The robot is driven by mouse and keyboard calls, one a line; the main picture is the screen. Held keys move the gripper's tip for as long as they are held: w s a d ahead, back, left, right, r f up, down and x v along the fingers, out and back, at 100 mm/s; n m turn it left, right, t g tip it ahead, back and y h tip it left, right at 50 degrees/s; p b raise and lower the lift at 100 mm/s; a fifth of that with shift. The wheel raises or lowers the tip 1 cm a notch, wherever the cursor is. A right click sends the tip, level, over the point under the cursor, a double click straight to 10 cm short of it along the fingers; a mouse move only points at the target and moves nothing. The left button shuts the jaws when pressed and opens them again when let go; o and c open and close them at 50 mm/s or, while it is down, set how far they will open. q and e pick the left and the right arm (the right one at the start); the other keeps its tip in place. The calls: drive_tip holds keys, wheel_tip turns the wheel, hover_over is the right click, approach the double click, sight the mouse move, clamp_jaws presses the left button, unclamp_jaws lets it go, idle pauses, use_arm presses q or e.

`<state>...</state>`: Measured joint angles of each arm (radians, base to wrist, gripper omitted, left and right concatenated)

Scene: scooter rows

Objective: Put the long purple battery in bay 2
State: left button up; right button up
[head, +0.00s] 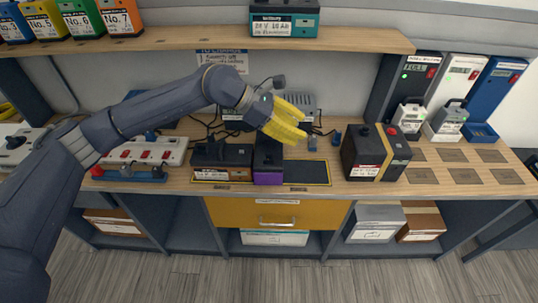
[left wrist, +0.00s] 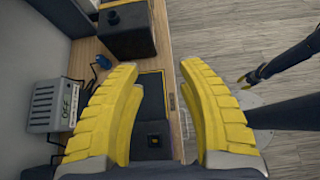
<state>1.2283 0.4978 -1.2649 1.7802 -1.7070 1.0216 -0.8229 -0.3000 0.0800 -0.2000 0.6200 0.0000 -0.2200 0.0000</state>
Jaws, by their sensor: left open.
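The long purple battery (head: 268,178) has a black top and a purple front end. It sits on the yellow-edged mat (head: 307,175) on the bench, right beside a wide black battery (head: 222,155). To its right the mat is bare. I cannot read any bay number. My left gripper (head: 287,119) is open and empty above and behind the purple battery. In the left wrist view the battery's dark top (left wrist: 153,142) shows below and between the spread yellow fingers (left wrist: 158,105). My right gripper (left wrist: 243,79) shows small at the right of that view; its jaws are unclear.
A large black battery with red parts (head: 375,153) stands to the right. A grey charger (left wrist: 45,105) and cables lie at the back. A white power strip (head: 148,151) is at the left. A shelf (head: 200,41) with batteries hangs above; a yellow drawer (head: 265,212) is below.

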sight(269, 137)
use_arm(q)
drive_tip(key=w+a+t+y, duration=0.2)
drive_tip(key=w+a+y, duration=0.55)
drive_tip(key=a, duration=0.65)
drive_tip(key=shift+h, duration=0.55)
drive_tip(key=x, duration=0.5)
drive_tip(key=w+x, duration=0.1)
drive_tip(key=x, duration=1)
drive_tip(key=shift+w+d, duration=0.35)
drive_tip(key=shift+c, duration=0.5)
clamp_jaws()
drive_tip(key=shift+r, duration=0.15)
